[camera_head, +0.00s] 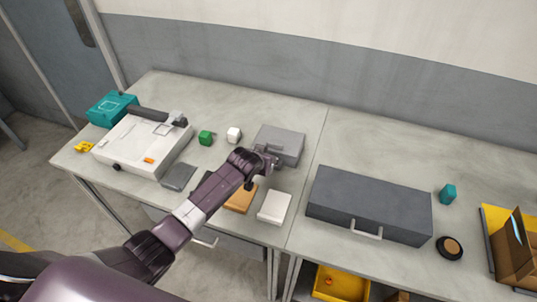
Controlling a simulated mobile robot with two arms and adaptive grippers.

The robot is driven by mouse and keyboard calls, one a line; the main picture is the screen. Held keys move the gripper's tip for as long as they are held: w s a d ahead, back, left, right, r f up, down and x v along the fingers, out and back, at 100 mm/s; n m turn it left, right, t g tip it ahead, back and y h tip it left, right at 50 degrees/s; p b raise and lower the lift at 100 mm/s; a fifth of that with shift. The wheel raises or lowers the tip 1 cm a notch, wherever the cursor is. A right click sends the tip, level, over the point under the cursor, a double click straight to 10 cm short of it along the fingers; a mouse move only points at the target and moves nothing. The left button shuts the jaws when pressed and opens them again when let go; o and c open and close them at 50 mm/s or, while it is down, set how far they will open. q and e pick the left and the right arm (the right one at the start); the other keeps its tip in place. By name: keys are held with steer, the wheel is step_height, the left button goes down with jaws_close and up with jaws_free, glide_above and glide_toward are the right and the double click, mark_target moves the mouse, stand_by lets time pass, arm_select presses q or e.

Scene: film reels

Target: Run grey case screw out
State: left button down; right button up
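A small grey case (288,140) sits on the left table near its right end. My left arm comes in from the lower left, and its gripper (268,158) is at the front left of this case. The gripper's fingers are small and partly hidden, so I cannot tell whether they touch the case or are open or shut. I cannot make out a screw; the gripper covers part of the case's front. A larger dark grey case (375,197) with a pale front handle lies on the right table. My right gripper is not in view.
A white machine (130,150) and a teal box (111,107) stand at the left. A cardboard box (514,258) stands far right. The back of the tables is clear.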

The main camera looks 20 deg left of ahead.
arm_select(q)
steer(key=shift+d+n+y, duration=0.3)
steer(key=shift+d+n, duration=0.05)
steer(key=shift+n, duration=0.15)
steer(key=shift+d+f+n+y, duration=0.1)
steer(key=shift+d+n+y, duration=0.05)
steer(key=shift+n+y, duration=0.55)
steer(key=n+y+b, duration=0.1)
steer(key=n+b, duration=0.1)
steer(key=shift+w+d+n+g+y, duration=0.1)
steer(key=shift+d+n+g+y, duration=0.05)
steer(key=shift+n+g+y, duration=0.2)
steer(key=shift+n+y+b, duration=0.35)
steer(key=shift+n+b, duration=0.1)
steer(key=shift+b, duration=0.15)
